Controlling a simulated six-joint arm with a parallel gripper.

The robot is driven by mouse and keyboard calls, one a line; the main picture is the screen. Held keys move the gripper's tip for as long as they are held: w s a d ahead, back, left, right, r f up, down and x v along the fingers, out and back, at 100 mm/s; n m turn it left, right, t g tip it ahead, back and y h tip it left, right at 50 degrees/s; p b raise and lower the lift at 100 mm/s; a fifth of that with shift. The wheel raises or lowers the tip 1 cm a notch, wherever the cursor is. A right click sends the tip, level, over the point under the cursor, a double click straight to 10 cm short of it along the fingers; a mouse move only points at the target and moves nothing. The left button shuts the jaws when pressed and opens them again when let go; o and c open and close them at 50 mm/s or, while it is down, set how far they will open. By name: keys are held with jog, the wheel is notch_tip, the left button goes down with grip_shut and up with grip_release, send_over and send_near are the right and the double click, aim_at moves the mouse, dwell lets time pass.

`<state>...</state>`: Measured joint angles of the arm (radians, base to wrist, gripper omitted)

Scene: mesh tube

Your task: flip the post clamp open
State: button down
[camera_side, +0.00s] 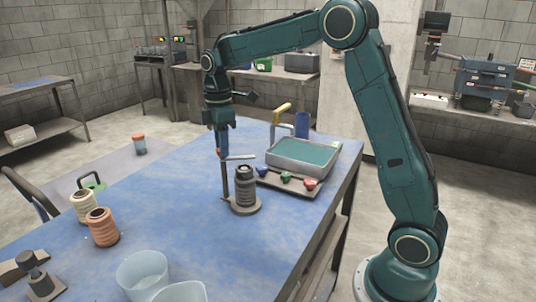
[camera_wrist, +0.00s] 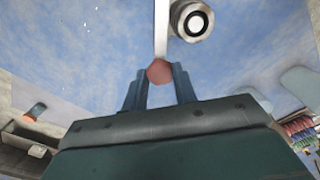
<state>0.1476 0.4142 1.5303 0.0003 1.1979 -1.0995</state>
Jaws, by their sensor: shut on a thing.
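The post clamp stands on the blue table. It has a round dark base (camera_side: 245,205), a thin upright post (camera_side: 225,182) and a dark ribbed cylinder (camera_side: 245,184). A pale flat bar (camera_side: 240,157) lies roughly level near the top of the post. In the wrist view the bar (camera_wrist: 161,30) runs to a reddish round knob (camera_wrist: 160,71), beside the cylinder's round top (camera_wrist: 194,20). My gripper (camera_side: 220,152) points down at the bar's left end. In the wrist view my gripper's fingers (camera_wrist: 158,76) are closed around the knob. The side view barely shows the knob between them.
A grey tray with teal contents (camera_side: 303,155) and a strip with red and green knobs (camera_side: 287,178) sit right of the clamp. Cream (camera_side: 83,208) and orange (camera_side: 102,227) spools stand left. Clear cups (camera_side: 142,275) are in front. The table between (camera_side: 165,205) is clear.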

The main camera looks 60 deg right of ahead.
jog(key=n, duration=0.5)
jog(key=shift+r+n, duration=0.1)
jog(key=shift+n, duration=2.4)
jog(key=c, duration=1.1)
grip_release()
notch_tip(320, 180, up, 14)
